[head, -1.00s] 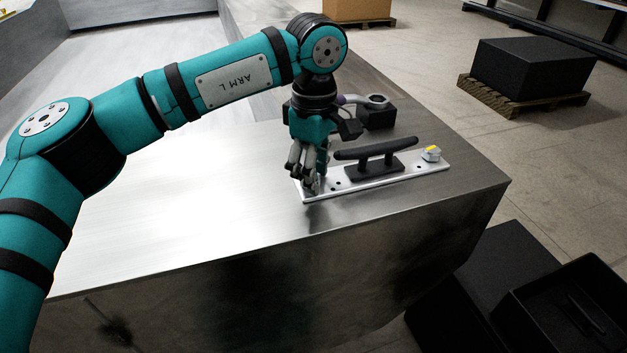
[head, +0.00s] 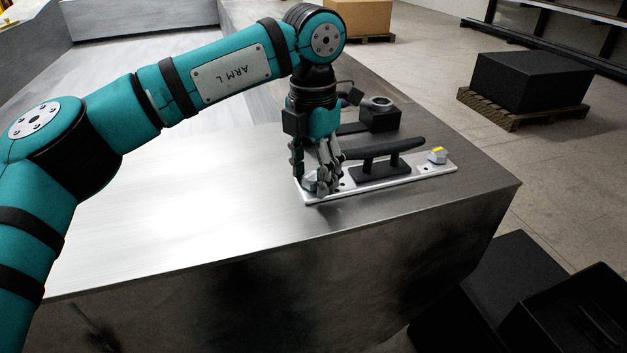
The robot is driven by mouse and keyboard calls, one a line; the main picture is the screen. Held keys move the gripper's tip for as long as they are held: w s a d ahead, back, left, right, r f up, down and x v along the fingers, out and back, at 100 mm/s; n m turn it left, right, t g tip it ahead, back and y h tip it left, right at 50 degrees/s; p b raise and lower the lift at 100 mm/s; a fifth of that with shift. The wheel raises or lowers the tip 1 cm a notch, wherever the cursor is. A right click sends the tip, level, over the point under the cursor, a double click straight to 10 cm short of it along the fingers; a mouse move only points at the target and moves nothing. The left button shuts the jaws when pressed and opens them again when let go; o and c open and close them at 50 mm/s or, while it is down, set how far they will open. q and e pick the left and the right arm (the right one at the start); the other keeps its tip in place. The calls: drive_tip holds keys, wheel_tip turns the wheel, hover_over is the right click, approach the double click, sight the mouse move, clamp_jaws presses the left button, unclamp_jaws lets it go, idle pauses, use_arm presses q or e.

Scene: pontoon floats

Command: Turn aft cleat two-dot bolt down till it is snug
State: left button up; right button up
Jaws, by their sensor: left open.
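A dark cleat (head: 385,152) stands on a light metal plate (head: 405,178) on the metal deck. A grey bolt head (head: 310,180) shows partly at the left end, beside my fingers. I cannot make out dots on either bolt. My left gripper (head: 324,186) points down over the plate's left end, open, its fingers close to the grey bolt head. Whether they touch it is hidden. My right gripper is not in view.
A dark block with a ring-shaped top (head: 380,115) stands just behind the cleat. The deck (head: 190,200) left of the plate is clear. The deck's edge drops off in front and to the right. Black bins (head: 570,310) are at the lower right.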

use_arm(q)
drive_tip(key=n+b, duration=0.1)
drive_tip(key=n, duration=0.3)
drive_tip(key=shift+f, duration=0.15)
drive_tip(key=shift+a+n+b, duration=0.1)
drive_tip(key=shift+n+b, duration=0.4)
drive_tip(key=shift+n, duration=0.4)
drive_tip(key=n, duration=0.1)
drive_tip(key=n+b, duration=0.1)
drive_tip(key=n, duration=0.1)
drive_tip(key=s+n, duration=0.1)
drive_tip(key=n, duration=0.1)
drive_tip(key=shift+r, duration=0.4)
drive_tip(key=shift+w+a+n+b, duration=0.1)
drive_tip(key=shift+n+b, duration=0.25)
drive_tip(key=shift+n, duration=0.15)
drive_tip(key=shift+w, duration=0.15)
drive_tip(key=shift+w+f, duration=0.25)
drive_tip(key=shift+w, duration=0.25)
drive_tip(key=shift+s, duration=0.2)
drive_tip(key=shift+s+d, duration=0.2)
drive_tip(key=shift+d, duration=0.15)
